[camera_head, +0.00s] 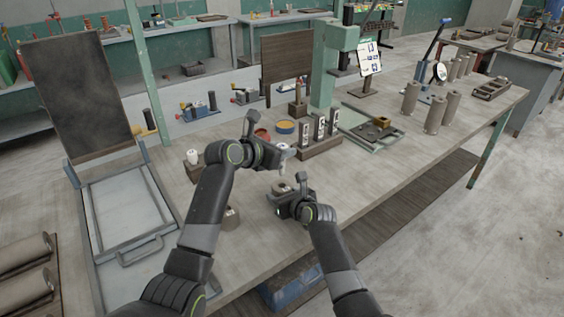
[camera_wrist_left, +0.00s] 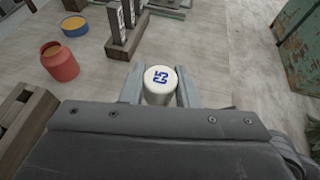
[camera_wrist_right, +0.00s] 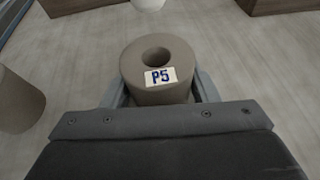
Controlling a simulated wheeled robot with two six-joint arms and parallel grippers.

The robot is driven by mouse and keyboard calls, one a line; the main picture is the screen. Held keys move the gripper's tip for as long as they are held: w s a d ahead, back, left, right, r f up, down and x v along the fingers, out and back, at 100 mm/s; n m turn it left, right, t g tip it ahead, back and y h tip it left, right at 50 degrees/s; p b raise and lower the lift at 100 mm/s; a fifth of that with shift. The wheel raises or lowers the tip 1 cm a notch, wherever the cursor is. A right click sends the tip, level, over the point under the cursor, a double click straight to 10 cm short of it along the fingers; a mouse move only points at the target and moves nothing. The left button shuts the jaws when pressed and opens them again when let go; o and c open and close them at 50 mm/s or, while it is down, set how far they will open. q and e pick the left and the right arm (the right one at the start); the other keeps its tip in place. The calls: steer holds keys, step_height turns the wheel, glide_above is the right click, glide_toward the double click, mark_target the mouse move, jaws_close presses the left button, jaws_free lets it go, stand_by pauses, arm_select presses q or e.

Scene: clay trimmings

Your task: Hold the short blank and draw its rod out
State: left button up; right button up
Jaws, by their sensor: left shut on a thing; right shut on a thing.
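The short blank, a grey-brown clay cylinder (camera_wrist_right: 158,66) with a P5 label, stands between the fingers of my right gripper (camera_wrist_right: 160,92), which is shut on it. The hole in its top looks open and empty. It also shows in the head view (camera_head: 280,187). My left gripper (camera_wrist_left: 161,88) is shut on a white rod head (camera_wrist_left: 161,78) marked in blue, apparently G5. In the head view my left gripper (camera_head: 284,153) is above and slightly beyond the blank. A pale rod end (camera_wrist_right: 148,4) shows at the top edge of the right wrist view, apart from the blank.
Another blank with a white head (camera_head: 193,158) stands left of my left arm. One more blank (camera_head: 231,215) is partly hidden by that arm. A red pot (camera_head: 262,135), an ochre-filled dish (camera_head: 286,127) and a wooden rack (camera_head: 321,149) stand behind.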

arm_select(q)
steer(key=shift+r, duration=0.2)
steer(key=shift+f, duration=0.1)
arm_select(e)
steer(key=o, duration=1.2)
